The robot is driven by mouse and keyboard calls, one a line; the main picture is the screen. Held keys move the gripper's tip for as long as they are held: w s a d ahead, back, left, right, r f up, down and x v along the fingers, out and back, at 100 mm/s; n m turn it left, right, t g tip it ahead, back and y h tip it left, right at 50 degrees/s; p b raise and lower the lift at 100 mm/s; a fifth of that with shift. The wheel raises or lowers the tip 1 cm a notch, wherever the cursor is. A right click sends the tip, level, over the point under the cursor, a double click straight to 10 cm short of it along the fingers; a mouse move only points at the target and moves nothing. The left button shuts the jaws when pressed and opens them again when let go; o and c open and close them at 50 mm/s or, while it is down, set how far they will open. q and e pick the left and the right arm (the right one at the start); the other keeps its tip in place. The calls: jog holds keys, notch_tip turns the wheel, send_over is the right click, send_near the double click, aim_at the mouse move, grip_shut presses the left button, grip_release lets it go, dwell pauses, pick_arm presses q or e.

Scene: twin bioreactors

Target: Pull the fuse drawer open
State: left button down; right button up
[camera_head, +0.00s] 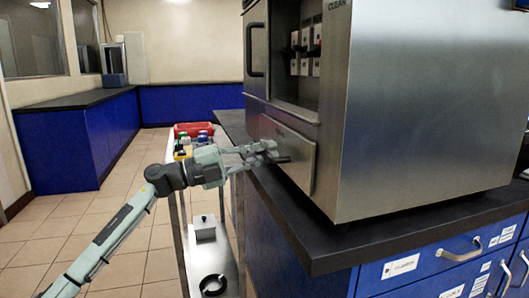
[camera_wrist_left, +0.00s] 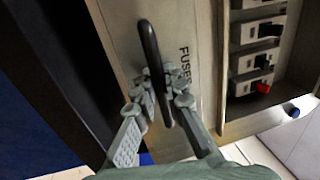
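The fuse drawer (camera_head: 298,155) is a flat metal front low on the steel cabinet, and it looks flush with the cabinet. In the left wrist view its front (camera_wrist_left: 200,25) carries the word FUSES, partly covered by my fingers. Its black bar handle (camera_wrist_left: 149,45) runs between my fingers; its end also shows in the head view (camera_head: 283,160). My left gripper (camera_head: 268,151) reaches in from the left, and its fingertips (camera_wrist_left: 160,82) close in on both sides of the handle, seemingly touching it. My right gripper is in neither view.
The steel cabinet (camera_head: 420,110) stands on a dark countertop (camera_head: 340,245) above blue drawers. White switches with red and black parts (camera_head: 305,50) sit in the open bay above the fuse drawer. A cart below holds a grey box (camera_head: 204,227) and a black ring (camera_head: 213,285). Tiled floor at left is clear.

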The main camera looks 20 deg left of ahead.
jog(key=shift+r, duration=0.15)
pick_arm(q)
jog(key=shift+a, duration=0.1)
jog(key=r+b+v, duration=0.3)
jog(key=b+v, duration=0.1)
jog(key=v, duration=1.2)
jog(key=shift+s+a, duration=0.2)
jog(key=shift+s, duration=0.05)
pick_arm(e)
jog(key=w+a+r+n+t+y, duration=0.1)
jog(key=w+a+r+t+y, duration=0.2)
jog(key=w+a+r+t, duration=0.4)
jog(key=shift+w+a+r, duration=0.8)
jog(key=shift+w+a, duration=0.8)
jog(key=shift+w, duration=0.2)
pick_arm(q)
jog(key=c, duration=1.9)
grip_release()
jog(key=shift+o, duration=0.2)
